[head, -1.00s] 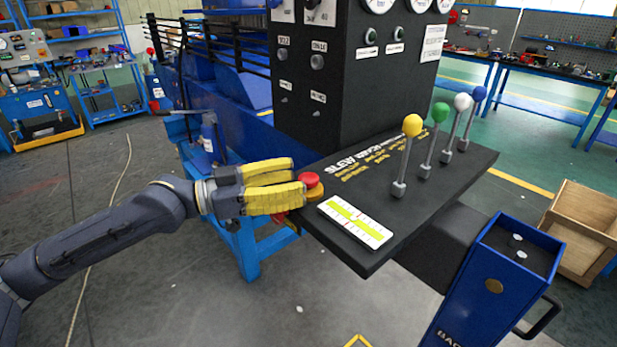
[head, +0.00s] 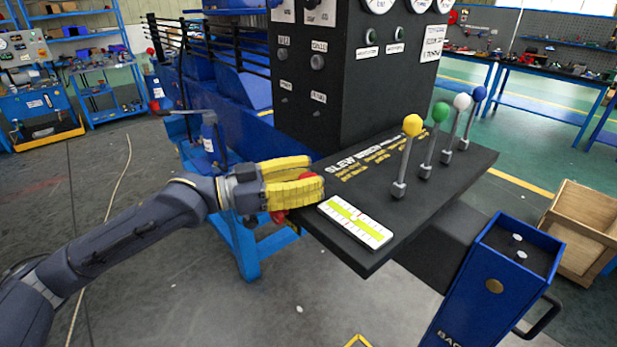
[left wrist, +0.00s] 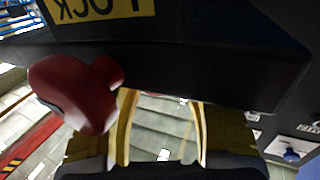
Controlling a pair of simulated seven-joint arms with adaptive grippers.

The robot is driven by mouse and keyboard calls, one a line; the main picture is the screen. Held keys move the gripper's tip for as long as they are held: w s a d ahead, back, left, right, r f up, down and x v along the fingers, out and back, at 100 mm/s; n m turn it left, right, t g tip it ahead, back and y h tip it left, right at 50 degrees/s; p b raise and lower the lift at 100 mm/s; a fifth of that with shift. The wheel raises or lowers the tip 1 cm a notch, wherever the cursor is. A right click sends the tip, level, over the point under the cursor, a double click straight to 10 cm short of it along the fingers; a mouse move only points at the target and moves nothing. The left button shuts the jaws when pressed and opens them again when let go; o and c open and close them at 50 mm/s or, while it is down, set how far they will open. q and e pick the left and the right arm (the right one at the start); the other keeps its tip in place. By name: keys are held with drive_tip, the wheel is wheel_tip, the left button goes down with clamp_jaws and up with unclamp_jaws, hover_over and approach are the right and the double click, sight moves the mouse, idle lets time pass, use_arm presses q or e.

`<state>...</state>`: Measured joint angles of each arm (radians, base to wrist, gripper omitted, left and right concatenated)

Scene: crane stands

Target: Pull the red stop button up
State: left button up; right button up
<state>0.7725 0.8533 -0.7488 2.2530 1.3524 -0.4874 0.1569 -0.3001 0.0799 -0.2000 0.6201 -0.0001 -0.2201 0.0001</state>
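The gripper is at the near left corner of the black console panel (head: 425,208). Its fingers are spread one above the other in that view, and their tips lie where the button is. In the left wrist view the two fingers (left wrist: 163,125) stand apart with floor showing between them. The dark panel edge covers their tips, so contact with the button cannot be seen. My right gripper is not in view.
A red handle (left wrist: 75,92) sits close to the fingers in the left wrist view, by a yellow LOCK label (left wrist: 100,8). Levers with yellow (head: 412,125), green, white and blue knobs stand on the panel. A level gauge (head: 355,222) lies just right of the fingers.

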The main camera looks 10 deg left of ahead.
use_arm(q)
clamp_jaws()
idle(0.3)
drive_tip(key=shift+r, duration=1.1)
drive_tip(key=shift+c, duration=0.8)
unclamp_jaws()
drive_tip(key=shift+r, duration=0.1)
drive_tip(key=o, duration=0.4)
drive_tip(key=shift+f, duration=0.2)
drive_tip(key=shift+o, duration=0.2)
drive_tip(key=shift+a+f, duration=0.1)
drive_tip(key=v, duration=1.1)
drive_tip(key=shift+s+a, duration=0.2)
drive_tip(key=shift+a, duration=0.15)
